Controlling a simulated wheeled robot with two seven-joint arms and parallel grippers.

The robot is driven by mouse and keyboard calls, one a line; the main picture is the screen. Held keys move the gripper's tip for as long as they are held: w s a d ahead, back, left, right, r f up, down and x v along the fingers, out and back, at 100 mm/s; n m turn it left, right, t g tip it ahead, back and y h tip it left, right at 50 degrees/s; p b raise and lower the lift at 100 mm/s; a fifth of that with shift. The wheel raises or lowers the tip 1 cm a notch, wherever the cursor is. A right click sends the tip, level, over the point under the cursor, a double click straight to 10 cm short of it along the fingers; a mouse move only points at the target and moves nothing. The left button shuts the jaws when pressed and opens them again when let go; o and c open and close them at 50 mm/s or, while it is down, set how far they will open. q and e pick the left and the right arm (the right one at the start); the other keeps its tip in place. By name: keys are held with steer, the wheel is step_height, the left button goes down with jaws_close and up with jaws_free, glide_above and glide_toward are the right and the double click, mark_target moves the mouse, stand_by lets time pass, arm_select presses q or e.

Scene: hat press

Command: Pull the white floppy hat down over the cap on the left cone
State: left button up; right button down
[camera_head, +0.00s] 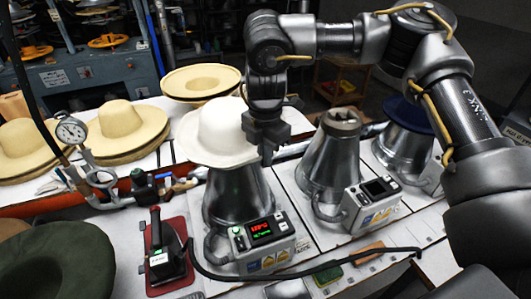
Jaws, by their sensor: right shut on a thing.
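The white floppy hat (222,128) sits over the top of the left cone (238,198), a metal cone with a control box showing lit digits. Its brim spreads out around the cone's upper part and hides the cap and the cone's top. My right gripper (266,150) comes down from above at the hat's right side and is shut on the hat at its right brim edge. The fingertips are dark and small, so the exact grip is hard to see. My left gripper is not in view.
A middle cone (333,160) with a bare ridged top stands close to the right. Behind it is a cone with a dark blue hat (402,112). A red-based iron (165,255) and its cable lie in front. A dial gauge (71,130) and cream hats (125,125) are left.

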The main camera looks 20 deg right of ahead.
step_height(320, 180, down, 10)
steer(key=b, duration=0.7)
steer(key=shift+r, duration=0.15)
steer(key=shift+s+a, duration=0.15)
steer(key=shift+a, duration=0.2)
steer(key=shift+f, duration=0.4)
stand_by(0.8)
stand_by(0.3)
steer(key=c, duration=1.5)
jaws_free()
